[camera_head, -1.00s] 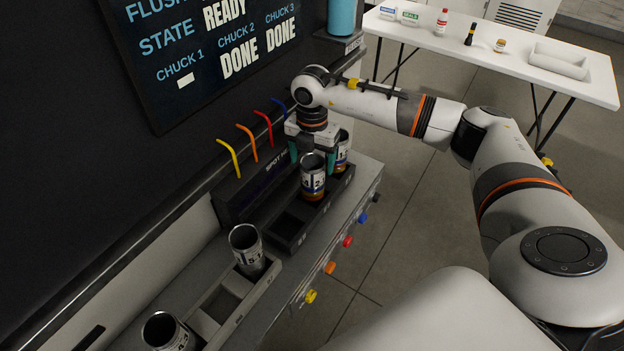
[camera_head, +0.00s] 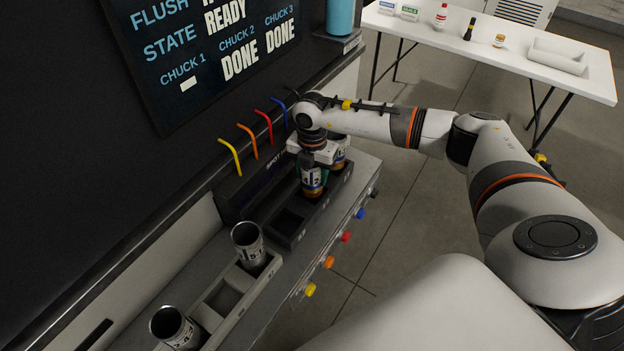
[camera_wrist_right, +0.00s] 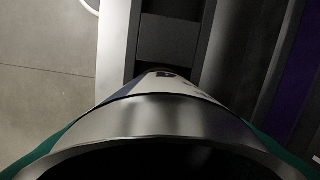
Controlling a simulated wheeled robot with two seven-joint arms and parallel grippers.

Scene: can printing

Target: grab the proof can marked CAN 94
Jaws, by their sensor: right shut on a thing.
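My right gripper (camera_head: 314,172) is over the printing station, shut on a metal proof can (camera_head: 312,188) with a white, blue and orange printed band. The can's rim is hidden under the hand in the head view, and its number is only partly readable, with a 2 at its end. The same can (camera_wrist_right: 160,125) fills the lower right wrist view between the teal fingers. Another printed can (camera_head: 340,150) stands just behind it in the same dark holder. I cannot read CAN 94 on either. My left gripper is not in view.
Two open metal cans (camera_head: 247,240) (camera_head: 172,326) stand in the nearer tray (camera_head: 226,300), with empty slots between them. Coloured nozzles (camera_head: 248,138) rise behind the holder (camera_head: 283,236), which has an empty front slot. The screen (camera_head: 205,60) shows chucks 2 and 3 DONE. A white table (camera_head: 480,45) stands at the back.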

